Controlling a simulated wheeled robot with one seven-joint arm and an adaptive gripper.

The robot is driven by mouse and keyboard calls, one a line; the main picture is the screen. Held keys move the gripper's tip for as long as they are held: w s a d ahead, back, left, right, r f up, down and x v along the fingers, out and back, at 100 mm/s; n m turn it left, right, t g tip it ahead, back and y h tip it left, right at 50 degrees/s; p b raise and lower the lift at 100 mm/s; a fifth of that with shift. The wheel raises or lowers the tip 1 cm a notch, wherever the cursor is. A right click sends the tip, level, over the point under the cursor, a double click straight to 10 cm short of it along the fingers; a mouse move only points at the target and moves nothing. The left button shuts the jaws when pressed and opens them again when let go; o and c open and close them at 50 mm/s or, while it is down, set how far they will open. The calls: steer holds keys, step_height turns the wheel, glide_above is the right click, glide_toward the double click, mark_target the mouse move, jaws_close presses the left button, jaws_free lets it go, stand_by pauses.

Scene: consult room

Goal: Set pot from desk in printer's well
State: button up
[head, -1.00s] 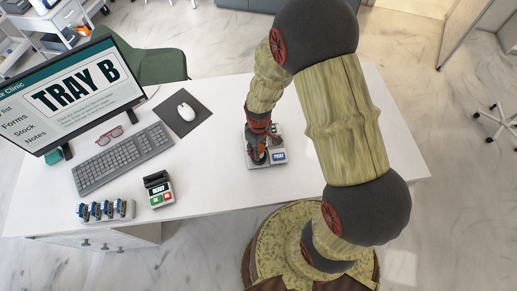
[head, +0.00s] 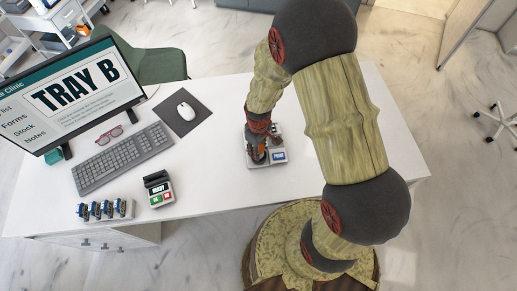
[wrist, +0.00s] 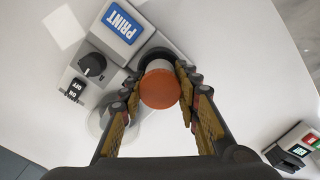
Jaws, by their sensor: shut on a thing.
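In the wrist view, my gripper (wrist: 160,98) is shut on a small pot (wrist: 160,88) with an orange top and a white side. The pot is at a dark round well in the grey-white printer (wrist: 108,50), which has a blue PRINT button, a black knob and an ON/OFF switch. How deep the pot sits in the well I cannot tell. In the head view, my gripper (head: 259,155) is over the left part of the printer (head: 281,157) and hides the pot's lower part and the well.
A card terminal (head: 159,190), a rack of several small blue items (head: 104,210), a keyboard (head: 123,157), glasses (head: 109,136), a mouse (head: 185,111) and a TRAY B monitor (head: 75,88) stand to the left.

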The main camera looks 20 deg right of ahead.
steer(key=shift+f+b, duration=0.55)
steer(key=shift+f, duration=0.35)
stand_by(0.8)
steer(key=shift+s+f, duration=0.1)
steer(key=shift+f, duration=0.1)
stand_by(0.4)
steer(key=shift+s+f+b, duration=0.3)
steer(key=shift+f, duration=0.1)
steer(key=shift+c, duration=0.4)
steer(key=o, duration=0.7)
steer(key=shift+o, duration=1.4)
steer(key=shift+w+f, duration=0.15)
steer(key=shift+w, duration=0.05)
steer(key=shift+o, duration=1.6)
steer(key=shift+w, duration=0.1)
steer(key=shift+r, duration=0.25)
